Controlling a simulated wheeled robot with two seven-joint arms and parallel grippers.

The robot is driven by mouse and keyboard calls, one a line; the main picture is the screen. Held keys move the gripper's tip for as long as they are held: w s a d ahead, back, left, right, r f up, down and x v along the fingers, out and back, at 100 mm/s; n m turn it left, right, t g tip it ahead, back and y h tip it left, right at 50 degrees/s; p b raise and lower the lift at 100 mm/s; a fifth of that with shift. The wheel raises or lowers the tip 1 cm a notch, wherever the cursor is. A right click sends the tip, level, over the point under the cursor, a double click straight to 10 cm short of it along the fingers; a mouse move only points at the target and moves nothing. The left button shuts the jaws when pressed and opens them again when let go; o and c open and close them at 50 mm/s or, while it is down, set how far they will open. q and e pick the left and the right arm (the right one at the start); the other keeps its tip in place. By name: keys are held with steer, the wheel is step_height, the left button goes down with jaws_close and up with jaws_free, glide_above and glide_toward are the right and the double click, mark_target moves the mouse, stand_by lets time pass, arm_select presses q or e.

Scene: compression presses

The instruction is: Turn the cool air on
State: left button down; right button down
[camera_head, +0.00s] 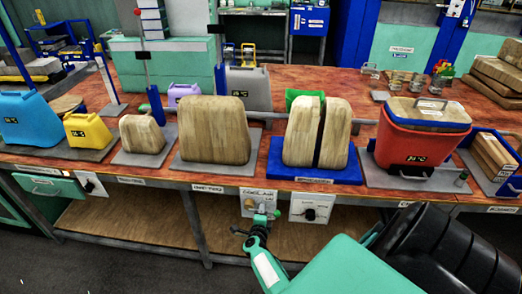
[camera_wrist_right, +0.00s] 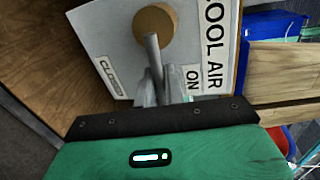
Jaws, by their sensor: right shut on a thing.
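The cool air panel (camera_head: 262,197) is a white plate on the table's front edge. It fills the upper part of the right wrist view (camera_wrist_right: 118,50), turned sideways, with the labels CLOSED, COOL AIR and ON. A round tan knob hub (camera_wrist_right: 155,26) sits on it, with a grey lever (camera_wrist_right: 152,50) running down towards my fingers. The lever's end lies between the CLOSED and ON labels, nearer ON. My right gripper (camera_head: 262,220) is at the panel, its grey fingers (camera_wrist_right: 154,90) shut on the lever. My left gripper is not in view.
A second white panel with a dark knob (camera_head: 311,209) is just right of the cool air panel. Above are a blue tray (camera_head: 315,174) with wooden blocks and a red cooler (camera_head: 408,145). A wooden shelf (camera_head: 150,225) lies below the table edge.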

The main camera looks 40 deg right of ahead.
steer(key=shift+r+n, duration=0.2)
steer(key=shift+n, duration=0.2)
steer(key=c, duration=1.6)
jaws_free()
